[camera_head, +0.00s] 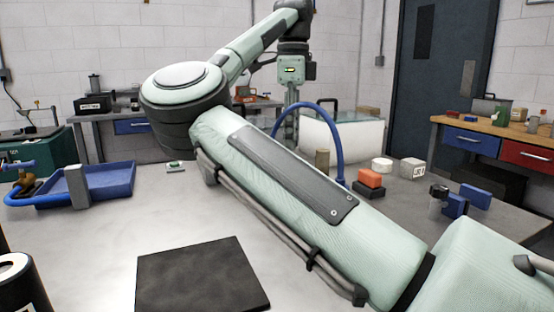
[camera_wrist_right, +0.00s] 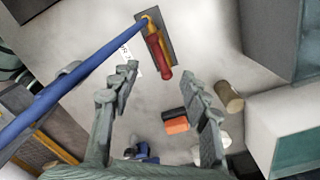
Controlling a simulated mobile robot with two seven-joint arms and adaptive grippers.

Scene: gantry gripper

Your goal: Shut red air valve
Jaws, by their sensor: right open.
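A red valve handle (camera_wrist_right: 158,58) shows in the right wrist view, on a dark plate with a brass-coloured fitting (camera_wrist_right: 150,20) at its upper end. A blue hose (camera_wrist_right: 70,85) runs from that fitting to the lower left. My right gripper (camera_wrist_right: 161,72) is open, its fingers on either side of the handle's lower end as seen from the wrist. I cannot tell how far it is from the handle. In the head view my right gripper (camera_head: 290,118) points down beside the arched blue hose (camera_head: 322,108); my own arm hides the lower area and the valve. My left gripper is not in view.
An orange block (camera_head: 369,178) on a black one, a white round piece (camera_head: 382,165) and a brown cylinder (camera_head: 322,160) stand near the hose. A glass-topped case (camera_head: 345,138) is behind. A blue tray (camera_head: 100,180) is at left, a dark mat (camera_head: 200,278) in front.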

